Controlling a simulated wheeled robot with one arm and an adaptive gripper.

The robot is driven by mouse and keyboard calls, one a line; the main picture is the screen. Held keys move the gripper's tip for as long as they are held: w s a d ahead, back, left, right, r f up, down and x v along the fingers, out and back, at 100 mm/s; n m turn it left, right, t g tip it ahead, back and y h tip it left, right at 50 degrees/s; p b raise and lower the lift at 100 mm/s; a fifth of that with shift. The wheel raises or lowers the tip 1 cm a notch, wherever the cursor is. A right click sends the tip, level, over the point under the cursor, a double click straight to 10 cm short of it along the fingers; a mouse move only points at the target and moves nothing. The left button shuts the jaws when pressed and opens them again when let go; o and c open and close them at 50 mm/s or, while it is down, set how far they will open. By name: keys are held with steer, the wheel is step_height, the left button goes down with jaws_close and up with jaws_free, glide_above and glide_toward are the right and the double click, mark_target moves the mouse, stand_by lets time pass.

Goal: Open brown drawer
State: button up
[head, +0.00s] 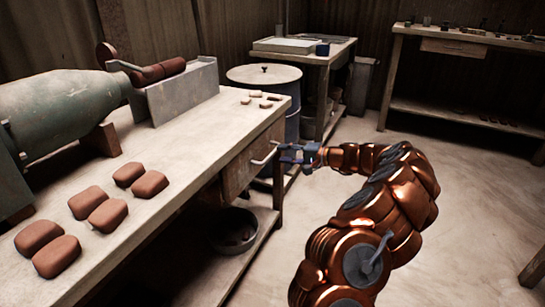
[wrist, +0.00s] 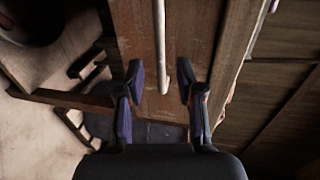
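The brown drawer (head: 240,172) is set under the top of the long workbench, and its front looks about flush with the bench. Its pale metal bar handle (head: 265,154) is on the front. My gripper (head: 284,153) is at the handle, level with it. In the wrist view, the drawer's wooden front (wrist: 188,30) fills the upper middle. The handle (wrist: 160,45) runs down between the two fingertips of my gripper (wrist: 160,78), with a gap on each side. The fingers are apart, and nothing is gripped.
The workbench (head: 165,155) carries several brown clay blocks (head: 107,214), a green cylindrical machine (head: 65,110) and a grey metal box (head: 182,90). A dark bowl (head: 233,230) sits on the lower shelf. A lidded barrel (head: 264,76) stands behind. The floor (head: 460,200) at right is clear.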

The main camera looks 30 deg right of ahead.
mark_target(272, 153)
steer(key=shift+b+x, duration=0.6)
steer(key=shift+x, duration=1.9)
steer(key=shift+c, duration=0.2)
jaws_close()
